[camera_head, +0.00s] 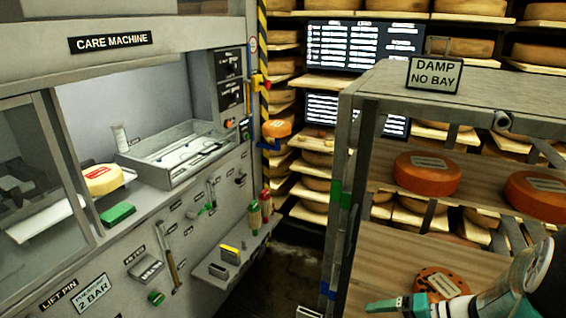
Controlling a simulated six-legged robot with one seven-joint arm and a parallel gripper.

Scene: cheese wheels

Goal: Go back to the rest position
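My gripper (385,305) is at the bottom right, with teal fingers pointing left over the wooden lower shelf (385,255) of the damp bay rack. My arm comes in from the right edge. A dark orange cheese wheel (432,277) with a pale label lies just behind the gripper and is partly hidden by it. I cannot tell whether they touch or whether the fingers are open or shut. No wheel shows between the fingers.
Two orange wheels (427,172) (540,193) lie on the upper shelf. The rack's grey post (341,200) stands left of my gripper. The care machine (200,215) fills the left, with a yellow wheel (103,180) inside. A dark floor gap (290,265) lies between machine and rack.

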